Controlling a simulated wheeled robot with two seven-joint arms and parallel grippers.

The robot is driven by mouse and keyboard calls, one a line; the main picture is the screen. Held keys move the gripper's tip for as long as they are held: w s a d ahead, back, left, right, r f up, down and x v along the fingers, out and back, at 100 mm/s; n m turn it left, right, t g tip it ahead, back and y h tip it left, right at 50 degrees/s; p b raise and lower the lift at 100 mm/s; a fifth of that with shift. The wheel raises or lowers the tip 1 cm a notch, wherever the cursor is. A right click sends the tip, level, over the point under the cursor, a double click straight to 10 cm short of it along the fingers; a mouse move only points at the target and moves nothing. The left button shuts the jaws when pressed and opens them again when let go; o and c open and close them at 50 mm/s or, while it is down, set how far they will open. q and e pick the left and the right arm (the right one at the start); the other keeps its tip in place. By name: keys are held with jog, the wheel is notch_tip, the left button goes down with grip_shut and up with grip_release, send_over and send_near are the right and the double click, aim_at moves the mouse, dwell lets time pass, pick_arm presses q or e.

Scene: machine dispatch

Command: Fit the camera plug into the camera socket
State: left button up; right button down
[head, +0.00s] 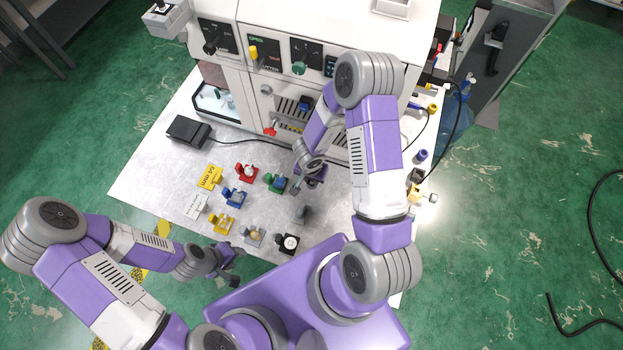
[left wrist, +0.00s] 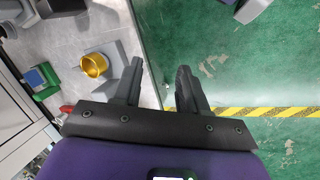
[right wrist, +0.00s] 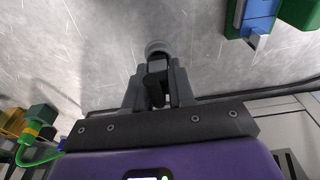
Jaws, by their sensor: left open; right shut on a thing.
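My right gripper (right wrist: 157,92) is shut on a dark piece with a rounded grey end (right wrist: 156,48), held above the grey tabletop; I cannot tell for sure that it is the camera plug. In the head view my right gripper (head: 312,181) is over the middle of the table, partly covered by its own arm. My left gripper (head: 232,268) is open and empty by the table's front edge; its spread fingers also show in the left wrist view (left wrist: 158,85). A black block with a pale round face (head: 287,243) stands near the front edge. I cannot tell which piece is the camera socket.
Several coloured pieces stand on the table (head: 150,180), including red (head: 246,172), blue (head: 235,197), green (head: 274,183) and yellow (head: 223,224) ones. A dark box (head: 187,131) with a cable lies at the back left. The white machine (head: 270,25) stands behind.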

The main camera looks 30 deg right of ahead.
jog(key=shift+r+p, duration=2.9)
jog(key=shift+p, duration=0.45)
notch_tip(320, 180, up, 3)
jog(key=p, duration=0.3)
jog(key=shift+f, duration=0.1)
jog(key=shift+f, duration=0.1)
